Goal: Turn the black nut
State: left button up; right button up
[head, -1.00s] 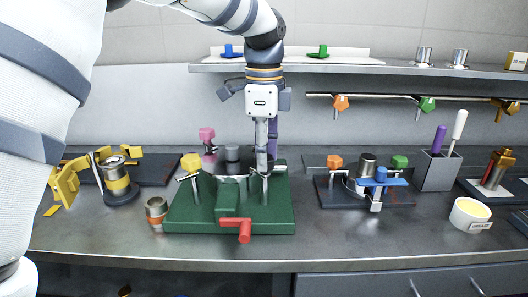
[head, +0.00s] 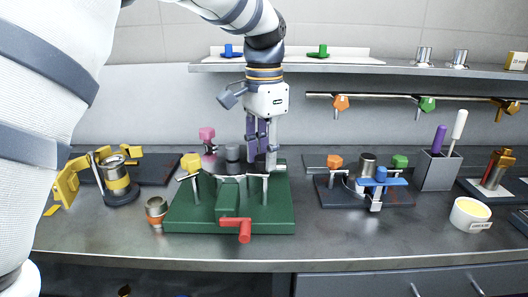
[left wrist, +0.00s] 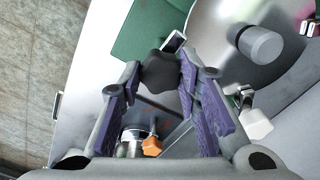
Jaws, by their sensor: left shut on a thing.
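The black nut (left wrist: 162,72) is a dark lobed knob between my left gripper's purple fingers in the left wrist view. In the head view my left gripper (head: 261,158) points down over the right-hand bolt (head: 265,186) of a green fixture (head: 278,215). It is shut on the black nut, which the fingers mostly hide in the head view. A yellow nut (head: 191,162) tops the fixture's left bolt. A red handle (head: 240,229) sticks out at the front. My right gripper is not in view.
A small fixture with an orange nut (head: 335,161), a green nut (head: 400,161) and a blue handle (head: 383,181) stands to the right. A metal cup (head: 156,209) is left of the green fixture. A pink knob (head: 207,134) stands behind. The front counter is clear.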

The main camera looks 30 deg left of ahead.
pick_arm(q)
jog(key=n, duration=1.3)
jog(key=shift+n, duration=0.4)
jog(key=n, duration=1.2)
jog(key=shift+n, duration=0.6)
jog(key=o, duration=1.1)
jog(key=shift+o, duration=0.2)
notch_tip(320, 180, up, 12)
